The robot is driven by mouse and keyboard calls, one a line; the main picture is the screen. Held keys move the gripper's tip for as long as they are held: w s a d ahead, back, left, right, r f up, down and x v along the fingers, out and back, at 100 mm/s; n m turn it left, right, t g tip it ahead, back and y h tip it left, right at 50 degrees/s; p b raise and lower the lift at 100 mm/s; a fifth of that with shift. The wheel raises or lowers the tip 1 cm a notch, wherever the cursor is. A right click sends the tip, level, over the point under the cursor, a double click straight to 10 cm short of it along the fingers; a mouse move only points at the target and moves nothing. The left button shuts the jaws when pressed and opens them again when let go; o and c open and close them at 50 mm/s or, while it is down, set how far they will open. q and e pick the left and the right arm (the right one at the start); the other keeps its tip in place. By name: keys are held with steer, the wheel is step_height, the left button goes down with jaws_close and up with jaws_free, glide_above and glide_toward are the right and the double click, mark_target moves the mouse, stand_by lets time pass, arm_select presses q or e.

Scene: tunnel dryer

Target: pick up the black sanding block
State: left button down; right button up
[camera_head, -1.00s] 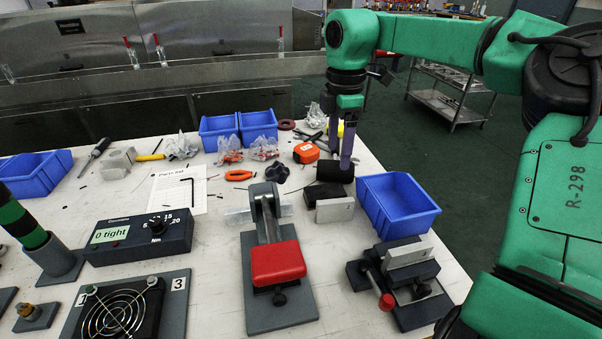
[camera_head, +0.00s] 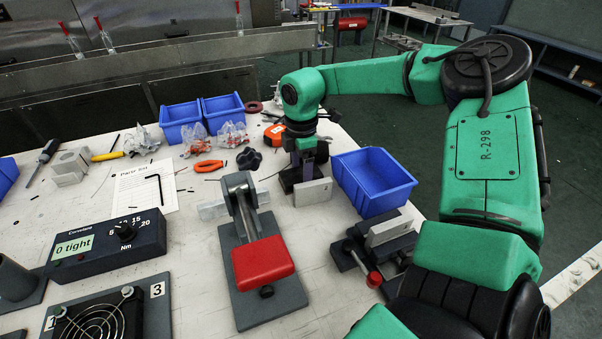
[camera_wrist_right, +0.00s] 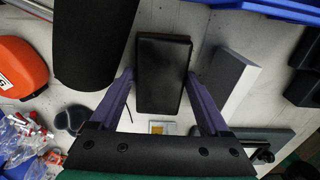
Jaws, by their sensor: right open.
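The black block (camera_wrist_right: 163,75), a flat rectangular piece that fits the sanding block, lies on the white bench between the open fingers of my right gripper (camera_wrist_right: 160,78) in the right wrist view. The fingers stand at its two long sides; I cannot tell whether they touch it. In the head view my right gripper (camera_head: 304,173) points down over it. Part of the black block (camera_head: 286,181) shows left of the fingers and the rest is hidden. My left gripper is not in view.
A grey block (camera_head: 313,192) lies close to the right gripper. A larger rounded black piece (camera_wrist_right: 95,40) lies beside the black block. An orange tape measure (camera_head: 274,134), a blue bin (camera_head: 373,182) and a red-handled clamp (camera_head: 262,262) stand around.

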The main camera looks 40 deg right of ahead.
mark_target(301, 173)
steer(key=c, duration=1)
steer(key=shift+r, duration=0.15)
step_height(301, 173, up, 20)
steer(key=shift+f+p, duration=0.1)
steer(key=shift+p, duration=0.6)
